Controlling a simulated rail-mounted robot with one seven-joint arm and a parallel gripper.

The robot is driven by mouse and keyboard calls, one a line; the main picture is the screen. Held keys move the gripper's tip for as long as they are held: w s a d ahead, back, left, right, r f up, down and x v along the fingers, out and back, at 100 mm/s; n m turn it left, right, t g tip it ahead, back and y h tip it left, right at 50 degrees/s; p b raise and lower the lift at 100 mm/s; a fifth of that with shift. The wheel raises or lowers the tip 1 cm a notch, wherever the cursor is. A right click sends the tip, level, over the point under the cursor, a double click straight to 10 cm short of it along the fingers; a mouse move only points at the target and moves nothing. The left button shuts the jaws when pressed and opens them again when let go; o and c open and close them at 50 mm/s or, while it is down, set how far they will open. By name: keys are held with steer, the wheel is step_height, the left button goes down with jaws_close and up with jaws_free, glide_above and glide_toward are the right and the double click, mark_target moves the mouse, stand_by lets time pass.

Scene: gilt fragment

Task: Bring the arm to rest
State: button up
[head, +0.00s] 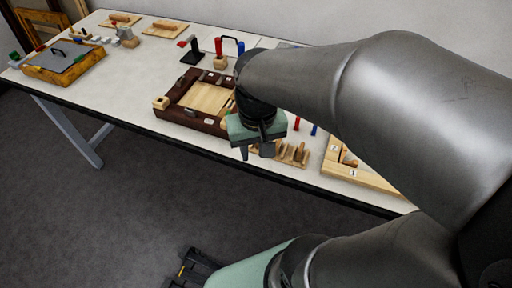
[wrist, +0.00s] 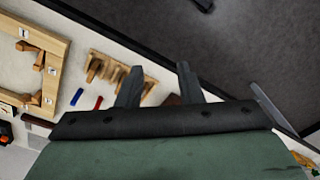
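My gripper (head: 256,152) hangs from my arm at the front edge of the white table (head: 140,95), beside the dark frame. In the wrist view its two dark fingers (wrist: 160,86) stand apart, with nothing visibly held between them. My arm crosses the right half of the head view and hides part of the table's back right.
A dark brown frame (head: 163,113) with a pale panel lies left of my gripper. A wooden rack (head: 291,155) and a labelled wooden frame (head: 334,165) lie right. A box with a grey lid (head: 72,62) sits far left. Open floor (head: 130,200) lies in front.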

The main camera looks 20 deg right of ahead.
steer(key=shift+n, duration=0.7)
steer(key=s, duration=0.1)
steer(key=s+f, duration=0.1)
steer(key=s, duration=0.1)
steer(key=s+f, duration=0.1)
steer(key=shift+s, duration=0.15)
